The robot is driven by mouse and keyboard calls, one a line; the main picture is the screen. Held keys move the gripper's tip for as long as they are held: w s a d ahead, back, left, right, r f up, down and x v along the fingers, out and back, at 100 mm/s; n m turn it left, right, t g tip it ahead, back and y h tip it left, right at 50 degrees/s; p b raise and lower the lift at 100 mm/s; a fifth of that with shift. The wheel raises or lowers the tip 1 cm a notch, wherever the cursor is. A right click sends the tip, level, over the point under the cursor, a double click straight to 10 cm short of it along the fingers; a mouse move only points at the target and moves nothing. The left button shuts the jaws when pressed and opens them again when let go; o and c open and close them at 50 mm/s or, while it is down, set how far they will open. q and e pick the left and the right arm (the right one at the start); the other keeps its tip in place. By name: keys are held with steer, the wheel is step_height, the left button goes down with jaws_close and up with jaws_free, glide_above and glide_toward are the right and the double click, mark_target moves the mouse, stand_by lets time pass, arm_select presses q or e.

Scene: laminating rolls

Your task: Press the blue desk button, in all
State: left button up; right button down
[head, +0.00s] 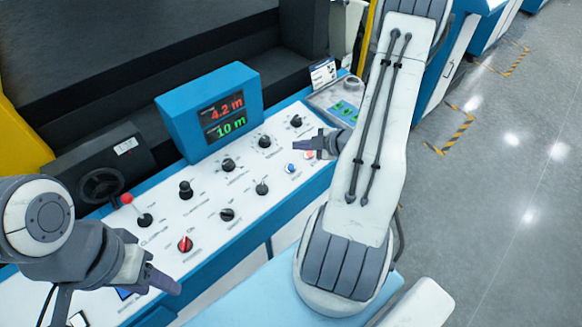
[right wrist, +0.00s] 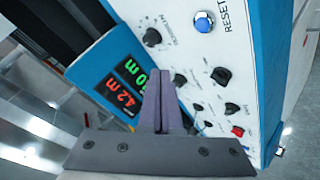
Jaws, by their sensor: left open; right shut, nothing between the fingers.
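The blue button (head: 290,168) sits on the white sloped desk panel (head: 215,197), near its right part. In the right wrist view the blue button (right wrist: 204,22) shows at the top, beside the word RESET. My right gripper (head: 297,146) is shut and empty, just above and behind the button in the head view. In the right wrist view its closed fingers (right wrist: 160,85) point towards the panel, with a visible gap to the button in the picture. I cannot tell its height above the panel. My left gripper (head: 170,284) is open and empty over the panel's front left part.
A blue display box (head: 170,112) reading 4.2 m and 10 m stands behind the panel. Several black knobs, a red knob (head: 185,244) and a red-topped lever (head: 127,199) stick up from it. A reddish control near my right gripper is partly hidden.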

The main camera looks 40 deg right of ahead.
steer(key=shift+w+f+b, duration=0.25)
steer(key=shift+f+b, duration=0.85)
steer(key=shift+f, duration=0.3)
steer(key=shift+w+f+b, duration=0.3)
steer(key=shift+f+b, duration=0.85)
steer(key=shift+f, duration=0.25)
steer(key=shift+w+f+b, duration=0.25)
steer(key=shift+f+b, duration=0.85)
steer(key=shift+f, duration=0.3)
steer(key=shift+f, duration=0.15)
steer(key=shift+f+b, duration=0.25)
steer(key=shift+b, duration=0.15)
steer(key=shift+w+f+b, duration=0.1)
steer(key=shift+f+b, duration=0.25)
steer(key=shift+f, duration=0.05)
steer(key=shift+r, duration=0.15)
steer(key=shift+r+p, duration=0.6)
steer(key=shift+r, duration=0.05)
steer(key=shift+r, duration=0.15)
steer(key=r+p, duration=0.2)
steer(key=s+r+p, duration=0.1)
steer(key=r+p, duration=0.1)
steer(key=shift+r, duration=0.3)
